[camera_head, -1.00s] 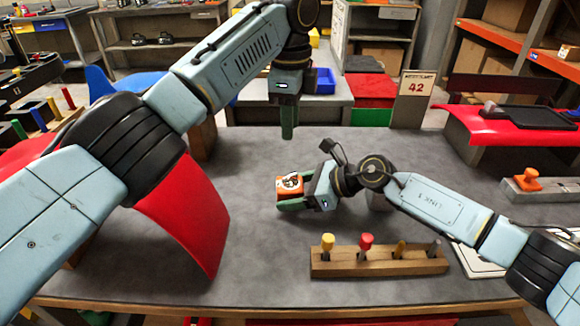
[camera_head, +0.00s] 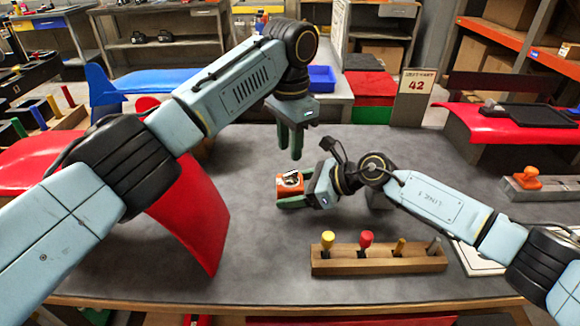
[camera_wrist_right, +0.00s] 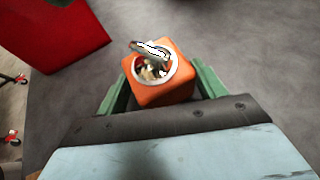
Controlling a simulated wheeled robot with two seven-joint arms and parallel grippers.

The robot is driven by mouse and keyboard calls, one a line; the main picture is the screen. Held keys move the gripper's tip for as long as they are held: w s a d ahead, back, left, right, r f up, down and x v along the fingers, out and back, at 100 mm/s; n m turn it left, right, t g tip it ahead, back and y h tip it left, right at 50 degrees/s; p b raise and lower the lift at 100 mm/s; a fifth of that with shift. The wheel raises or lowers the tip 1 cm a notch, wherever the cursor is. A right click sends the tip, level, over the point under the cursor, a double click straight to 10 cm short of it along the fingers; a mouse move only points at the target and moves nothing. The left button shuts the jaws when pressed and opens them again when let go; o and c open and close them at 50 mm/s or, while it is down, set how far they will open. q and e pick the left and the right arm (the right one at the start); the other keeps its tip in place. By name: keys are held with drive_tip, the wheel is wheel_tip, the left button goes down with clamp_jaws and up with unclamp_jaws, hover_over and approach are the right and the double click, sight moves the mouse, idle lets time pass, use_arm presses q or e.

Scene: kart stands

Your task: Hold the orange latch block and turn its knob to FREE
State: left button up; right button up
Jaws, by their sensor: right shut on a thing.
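The orange latch block (camera_head: 286,187) is held just above the grey bench by my right gripper (camera_head: 292,195). In the right wrist view the block (camera_wrist_right: 172,92) sits between the two green fingers of that gripper (camera_wrist_right: 160,95). Its top carries a round white dial with a grey knob (camera_wrist_right: 150,49), whose bar points to the upper left. The dial's lettering is too small to read. My left gripper (camera_head: 291,143) hangs above and behind the block, pointing down. Its green fingers show a narrow gap and hold nothing.
A wooden rack (camera_head: 380,260) with several coloured-handled tools stands in front of the block. A red curved panel (camera_head: 190,220) stands to the left. The bench between is clear.

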sight(290, 173)
use_arm(q)
wheel_tip(290, 173, down, 7)
drive_tip(key=shift+r, duration=0.2)
clamp_jaws()
